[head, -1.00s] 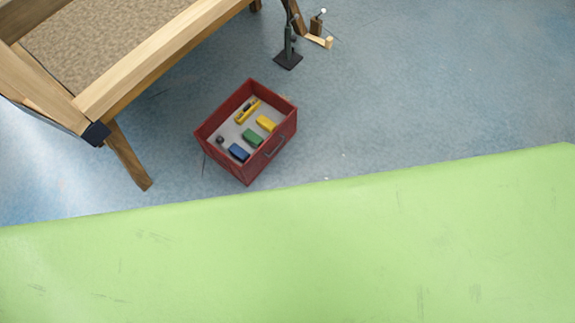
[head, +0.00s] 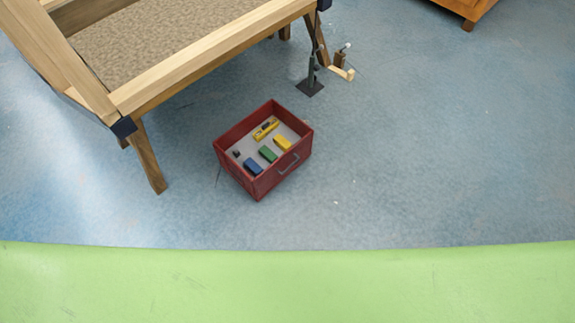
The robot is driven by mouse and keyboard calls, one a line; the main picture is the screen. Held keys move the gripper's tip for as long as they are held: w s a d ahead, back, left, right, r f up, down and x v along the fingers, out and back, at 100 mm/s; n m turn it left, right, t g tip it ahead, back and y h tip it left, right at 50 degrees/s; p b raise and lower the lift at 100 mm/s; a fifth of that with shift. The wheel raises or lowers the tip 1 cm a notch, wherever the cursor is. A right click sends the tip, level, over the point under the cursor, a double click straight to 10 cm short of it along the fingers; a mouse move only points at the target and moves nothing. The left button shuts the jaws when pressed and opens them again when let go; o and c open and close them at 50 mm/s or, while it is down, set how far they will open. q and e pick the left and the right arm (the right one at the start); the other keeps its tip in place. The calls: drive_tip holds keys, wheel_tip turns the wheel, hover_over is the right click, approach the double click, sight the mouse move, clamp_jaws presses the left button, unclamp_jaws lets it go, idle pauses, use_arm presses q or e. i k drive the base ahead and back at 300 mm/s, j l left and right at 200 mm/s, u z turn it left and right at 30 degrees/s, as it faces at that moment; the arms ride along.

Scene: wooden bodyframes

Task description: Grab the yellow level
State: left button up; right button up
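The yellow level (head: 265,128) lies in a red crate (head: 232,174) on the blue floor, near the crate's far wall. It is a long yellow bar with a dark part in its middle. A shorter yellow block (head: 283,143), a green block (head: 268,154), a blue block (head: 253,166) and a small dark item (head: 236,153) lie in the same crate. The crate is open at the top, with a grey handle (head: 289,163) on its near right side. Neither of my grippers shows in the head view.
A wooden frame (head: 215,52) with a brown speckled panel stands on legs left of and behind the crate. A dark stand (head: 310,86) and a small wooden piece (head: 343,73) are behind it. An orange-brown wooden piece of furniture (head: 463,10) is at top right. Green floor (head: 290,287) lies in front; blue floor at right is clear.

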sight(268, 128)
drive_tip(key=i+l+u, duration=0.2)
drive_tip(key=i+l, duration=0.65)
